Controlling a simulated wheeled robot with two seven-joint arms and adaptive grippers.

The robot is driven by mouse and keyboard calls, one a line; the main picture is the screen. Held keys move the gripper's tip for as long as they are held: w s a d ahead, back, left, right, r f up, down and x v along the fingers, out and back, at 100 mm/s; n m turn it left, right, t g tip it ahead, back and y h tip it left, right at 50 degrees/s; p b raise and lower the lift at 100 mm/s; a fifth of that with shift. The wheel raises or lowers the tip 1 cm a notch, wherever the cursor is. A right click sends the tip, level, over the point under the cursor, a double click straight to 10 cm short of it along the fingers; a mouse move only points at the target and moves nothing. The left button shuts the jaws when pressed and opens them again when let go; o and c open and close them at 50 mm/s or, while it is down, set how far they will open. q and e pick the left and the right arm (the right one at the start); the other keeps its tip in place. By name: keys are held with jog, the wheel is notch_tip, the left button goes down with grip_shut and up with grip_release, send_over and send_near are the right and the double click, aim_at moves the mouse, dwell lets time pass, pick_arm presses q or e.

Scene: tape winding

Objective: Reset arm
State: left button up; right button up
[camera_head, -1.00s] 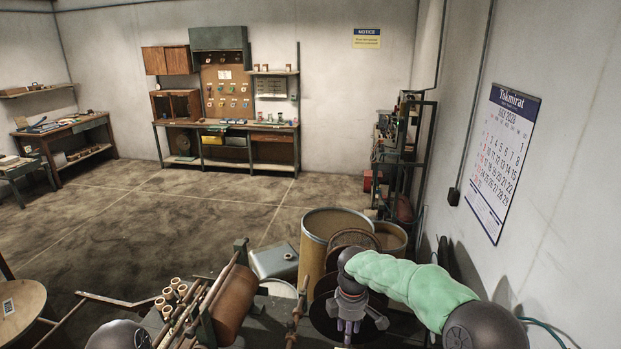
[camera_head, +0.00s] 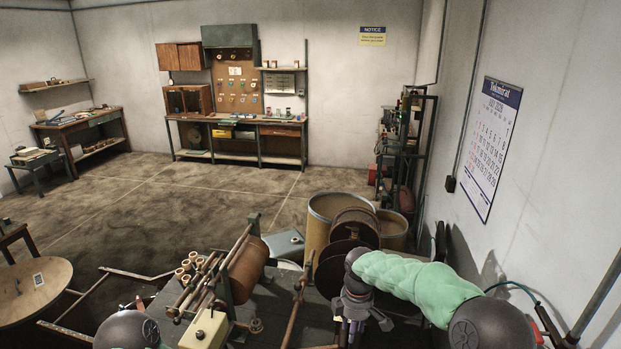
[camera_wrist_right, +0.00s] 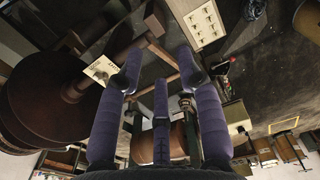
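My right gripper (camera_head: 352,328) hangs at the end of the green-sleeved right arm, at the lower right of the head view. In the right wrist view its purple fingers (camera_wrist_right: 159,72) stand apart with nothing between them. The winding bench (camera_head: 265,316) lies beside and below it, with a brown roll (camera_head: 247,270) on a frame and several tan tubes (camera_head: 190,266). The brown roll also shows behind the fingers in the wrist view (camera_wrist_right: 178,140). My left gripper is out of view; only a dark joint of my left arm shows at the lower left.
A cream box (camera_head: 204,328) sits at the bench's front. Brown drums (camera_head: 322,218) and dark round discs (camera_head: 332,272) stand close behind my right gripper. The right wall carries a calendar (camera_head: 490,150). The middle floor is clear.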

jog(key=s+a+f+m+y+b, duration=0.15)
jog(key=s+f+m+b, duration=0.3)
jog(key=f, duration=1.05)
jog(key=s+a+f+m+y+b, duration=0.1)
jog(key=s+f+m+y+b, duration=0.3)
jog(key=f, duration=1)
pick_arm(q)
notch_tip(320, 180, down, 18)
jog(key=b, duration=0.9)
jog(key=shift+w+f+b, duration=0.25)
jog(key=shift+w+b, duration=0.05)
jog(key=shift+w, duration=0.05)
pick_arm(e)
jog(key=s+d+f+m+h, duration=0.1)
jog(key=s+f+m, duration=0.8)
jog(key=s+f, duration=0.8)
jog(key=s, duration=0.3)
jog(key=shift+s+h, duration=0.15)
jog(key=shift+h, duration=0.2)
